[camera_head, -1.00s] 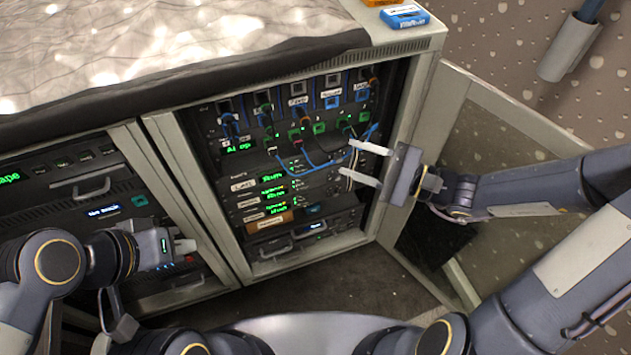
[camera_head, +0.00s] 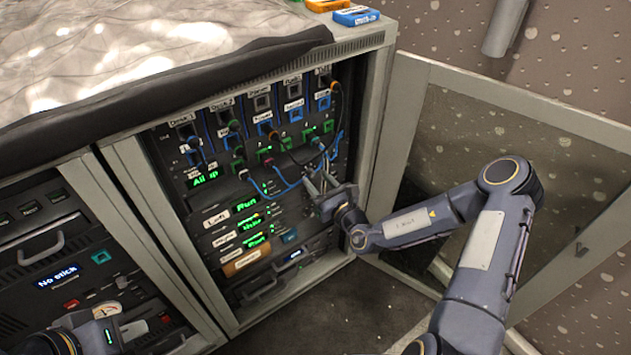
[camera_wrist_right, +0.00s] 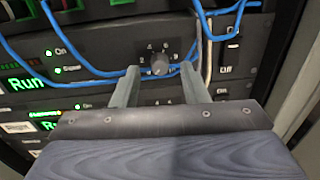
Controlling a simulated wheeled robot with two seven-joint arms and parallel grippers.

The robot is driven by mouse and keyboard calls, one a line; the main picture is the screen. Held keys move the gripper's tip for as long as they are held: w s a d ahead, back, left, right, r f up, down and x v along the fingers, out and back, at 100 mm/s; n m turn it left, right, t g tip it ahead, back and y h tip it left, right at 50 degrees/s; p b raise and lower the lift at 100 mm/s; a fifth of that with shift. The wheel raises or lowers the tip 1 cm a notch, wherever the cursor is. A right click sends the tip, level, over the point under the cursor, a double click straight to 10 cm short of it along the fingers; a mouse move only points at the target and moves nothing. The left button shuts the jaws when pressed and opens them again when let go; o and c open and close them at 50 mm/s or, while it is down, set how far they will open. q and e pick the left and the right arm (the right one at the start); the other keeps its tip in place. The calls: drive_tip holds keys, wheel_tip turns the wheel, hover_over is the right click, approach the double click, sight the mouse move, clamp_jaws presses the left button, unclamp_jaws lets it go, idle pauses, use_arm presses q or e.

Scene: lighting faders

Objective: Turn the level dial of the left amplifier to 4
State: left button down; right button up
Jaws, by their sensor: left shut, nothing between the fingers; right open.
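The left amplifier (camera_head: 247,205) is a dark unit in the right rack bay, with a green "Run" display and a white label that seems to read "Left". Its level dial, a small dark knob (camera_wrist_right: 160,64) ringed by white numbers, shows in the right wrist view; I cannot read its setting. My right gripper (camera_head: 319,183) is open in front of the amplifiers' right end. In the wrist view its fingertips (camera_wrist_right: 160,69) stand either side of the knob; contact is unclear. My left gripper (camera_head: 137,328) is shut and empty at the lower left.
Blue cables (camera_wrist_right: 100,72) hang across the panel, close to the knob and fingers. Another amplifier (camera_wrist_right: 95,104) lies just below, partly hidden by my gripper. Patch units with plugged cables (camera_head: 262,128) sit above. An open cabinet door (camera_head: 490,95) stands to the right.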

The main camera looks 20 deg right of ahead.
drive_tip(key=shift+w+a, duration=0.25)
drive_tip(key=shift+w, duration=0.4)
